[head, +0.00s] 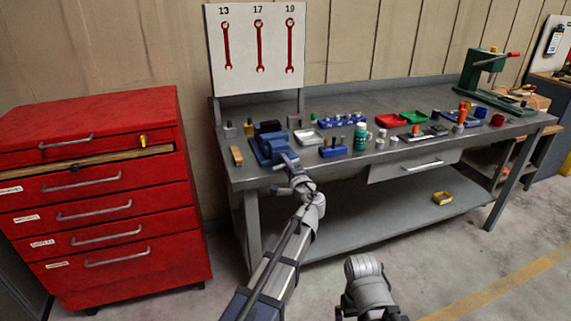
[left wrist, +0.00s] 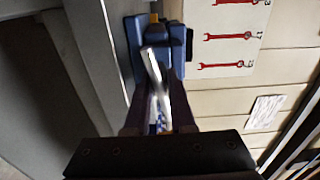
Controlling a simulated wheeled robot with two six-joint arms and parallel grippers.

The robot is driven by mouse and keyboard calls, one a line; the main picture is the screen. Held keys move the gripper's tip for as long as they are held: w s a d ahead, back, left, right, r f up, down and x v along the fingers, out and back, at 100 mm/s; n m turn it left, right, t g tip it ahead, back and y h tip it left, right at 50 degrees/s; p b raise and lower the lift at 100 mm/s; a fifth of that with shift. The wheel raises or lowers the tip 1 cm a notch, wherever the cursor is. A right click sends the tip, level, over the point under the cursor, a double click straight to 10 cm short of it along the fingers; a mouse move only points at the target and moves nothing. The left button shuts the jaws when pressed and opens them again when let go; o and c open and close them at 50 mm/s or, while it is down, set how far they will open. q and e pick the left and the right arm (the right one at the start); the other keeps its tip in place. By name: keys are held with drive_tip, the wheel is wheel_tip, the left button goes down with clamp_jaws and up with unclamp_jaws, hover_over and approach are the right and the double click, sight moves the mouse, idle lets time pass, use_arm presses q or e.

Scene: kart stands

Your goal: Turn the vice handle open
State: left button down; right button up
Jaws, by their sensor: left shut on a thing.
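The blue vice (head: 267,147) is mounted at the front left edge of the grey workbench. It shows at the top of the left wrist view as blue blocks (left wrist: 177,40). My left gripper (head: 291,168) is at the front of the vice. In the left wrist view its dark fingers (left wrist: 160,108) are closed around the silver vice handle (left wrist: 152,65), a slightly tilted bar that runs up toward the vice. In the head view the gripper largely hides the handle. Part of my right arm shows low in the head view; its gripper is out of view.
Small parts, trays and a green bottle (head: 360,136) stand on the workbench (head: 400,158) right of the vice. A wooden block (head: 236,155) lies left of it. A board with red wrenches (head: 255,75) stands behind. A red tool cabinet (head: 110,215) is at the left.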

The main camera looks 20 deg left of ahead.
use_arm(q)
drive_tip(key=shift+m, duration=1.1)
drive_tip(key=c, duration=0.8)
unclamp_jaws()
drive_tip(key=shift+o, duration=0.2)
drive_tip(key=v, duration=0.7)
drive_tip(key=shift+s+d, duration=0.25)
drive_tip(key=shift+s, duration=0.1)
